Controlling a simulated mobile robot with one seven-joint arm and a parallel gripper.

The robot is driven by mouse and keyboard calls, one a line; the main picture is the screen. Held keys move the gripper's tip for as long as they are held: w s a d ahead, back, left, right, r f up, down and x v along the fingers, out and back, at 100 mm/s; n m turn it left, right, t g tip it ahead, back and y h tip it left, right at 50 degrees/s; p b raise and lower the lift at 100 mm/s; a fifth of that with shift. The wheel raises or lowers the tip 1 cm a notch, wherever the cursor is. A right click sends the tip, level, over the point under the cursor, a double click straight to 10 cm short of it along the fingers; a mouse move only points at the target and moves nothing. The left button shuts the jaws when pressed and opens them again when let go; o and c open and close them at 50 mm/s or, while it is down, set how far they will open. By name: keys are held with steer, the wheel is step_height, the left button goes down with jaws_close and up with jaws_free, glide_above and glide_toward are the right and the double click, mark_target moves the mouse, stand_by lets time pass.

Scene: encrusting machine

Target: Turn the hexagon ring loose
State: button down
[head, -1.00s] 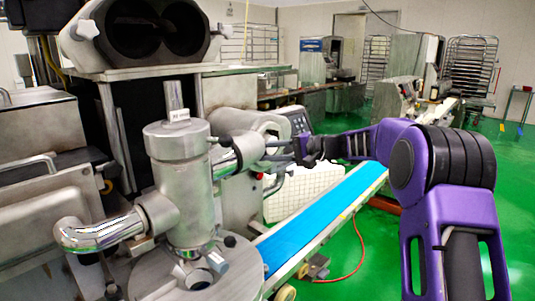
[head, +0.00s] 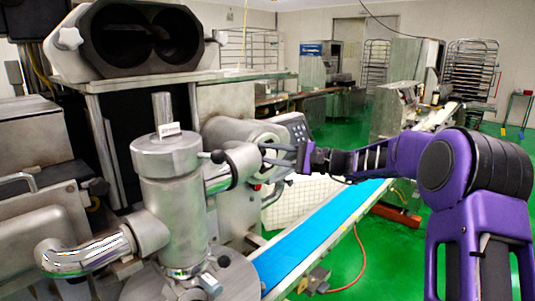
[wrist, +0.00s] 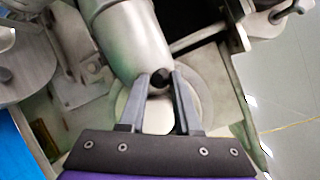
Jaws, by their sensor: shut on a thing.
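The hexagon ring (head: 242,164) is a grey metal collar on the side pipe of the upright steel cylinder (head: 168,190). A dark-tipped rod (head: 216,156) sticks out from its left side. My gripper (head: 266,154) reaches in from the right, with its fingers at the ring's right side. In the wrist view, my gripper (wrist: 161,76) has its two fingertips on either side of a dark round knob (wrist: 161,78) at the end of the metal pipe part (wrist: 137,42). The fingers are shut on this knob. The ring's far side is hidden.
A blue conveyor belt (head: 320,232) runs below my arm. A control panel (head: 298,128) stands just behind my gripper. A bent polished pipe (head: 82,252) and the machine body are at the left.

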steer(key=shift+w+r, duration=0.1)
steer(key=shift+r, duration=0.1)
stand_by(0.3)
steer(key=c, duration=0.6)
jaws_free()
steer(key=shift+f, duration=0.1)
steer(key=shift+d, duration=0.15)
steer(key=b+v, duration=0.1)
steer(key=v, duration=1.6)
steer(key=shift+d, duration=0.15)
